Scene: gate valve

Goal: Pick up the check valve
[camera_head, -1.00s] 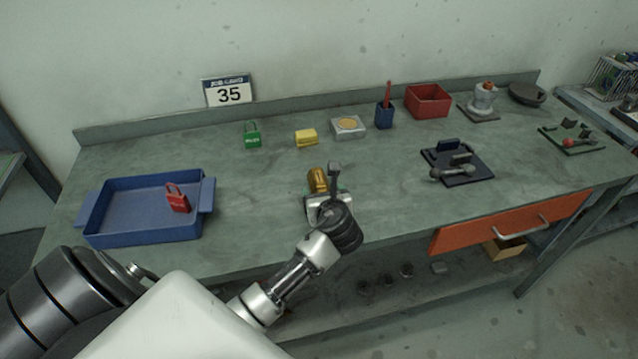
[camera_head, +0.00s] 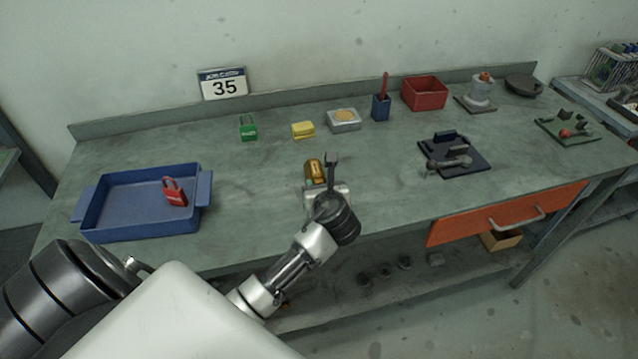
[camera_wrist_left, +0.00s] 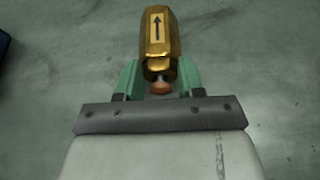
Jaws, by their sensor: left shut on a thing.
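The check valve (camera_head: 315,171) is a brass, faceted body near the middle of the bench. In the left wrist view the check valve (camera_wrist_left: 159,38) shows a black arrow on its top face and a copper-coloured end towards me. My left gripper (camera_head: 322,184) is over the bench at the valve. In the left wrist view the green fingers of my left gripper (camera_wrist_left: 158,78) are shut on the near end of the valve, one on each side. Whether the valve touches the bench is hard to tell. My right gripper is not in view.
A blue tray (camera_head: 92,213) holding a red padlock (camera_head: 174,192) stands at left. A green padlock (camera_head: 248,128), yellow block (camera_head: 303,130) and grey box (camera_head: 343,121) stand behind. A dark fixture (camera_head: 470,160) lies right. An orange drawer (camera_head: 470,222) is below the front edge.

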